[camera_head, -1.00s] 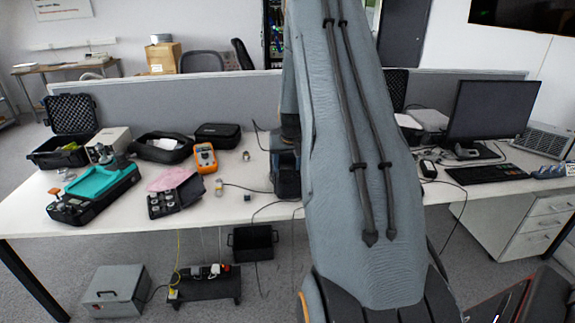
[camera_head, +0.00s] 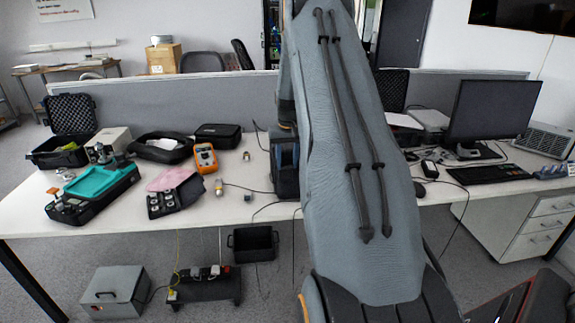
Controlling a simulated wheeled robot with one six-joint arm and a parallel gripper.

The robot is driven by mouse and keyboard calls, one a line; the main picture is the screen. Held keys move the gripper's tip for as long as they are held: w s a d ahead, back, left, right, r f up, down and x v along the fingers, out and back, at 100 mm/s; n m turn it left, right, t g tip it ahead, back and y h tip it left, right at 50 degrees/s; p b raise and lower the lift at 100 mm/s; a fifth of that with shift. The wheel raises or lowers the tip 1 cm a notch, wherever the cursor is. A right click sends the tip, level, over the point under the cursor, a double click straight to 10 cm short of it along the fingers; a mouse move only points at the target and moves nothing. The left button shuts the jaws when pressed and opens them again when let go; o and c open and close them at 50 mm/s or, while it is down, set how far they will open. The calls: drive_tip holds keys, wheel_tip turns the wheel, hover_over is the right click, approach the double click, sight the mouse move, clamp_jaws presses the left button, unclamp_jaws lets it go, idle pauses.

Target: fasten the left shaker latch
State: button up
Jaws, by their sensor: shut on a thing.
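My gripper is not in view; my large grey arm rises through the middle of the picture and hides the desk behind it. A dark blue-black boxy thing (camera_head: 285,168) shows at the arm's left edge, partly covered by it. I cannot tell whether it is the shaker or part of my arm. No shaker latch can be made out. A black device with a teal top (camera_head: 93,185) lies on the left of the white desk (camera_head: 225,215).
An orange meter (camera_head: 205,158), a black tray of small parts (camera_head: 176,195) and an open foam-lined case (camera_head: 70,125) stand on the left. A monitor (camera_head: 491,110) and keyboard (camera_head: 488,174) are on the right. Cables cross the desk's front edge.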

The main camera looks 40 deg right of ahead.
idle(0.3)
drive_tip(key=o, duration=1)
drive_tip(key=shift+o, duration=0.2)
drive_tip(key=shift+r, duration=0.1)
wheel_tip(320, 180, up, 8)
drive_tip(key=b, duration=0.2)
drive_tip(key=shift+s+a+f, duration=0.15)
drive_tip(key=shift+s+f, duration=0.05)
drive_tip(key=shift+s, duration=0.2)
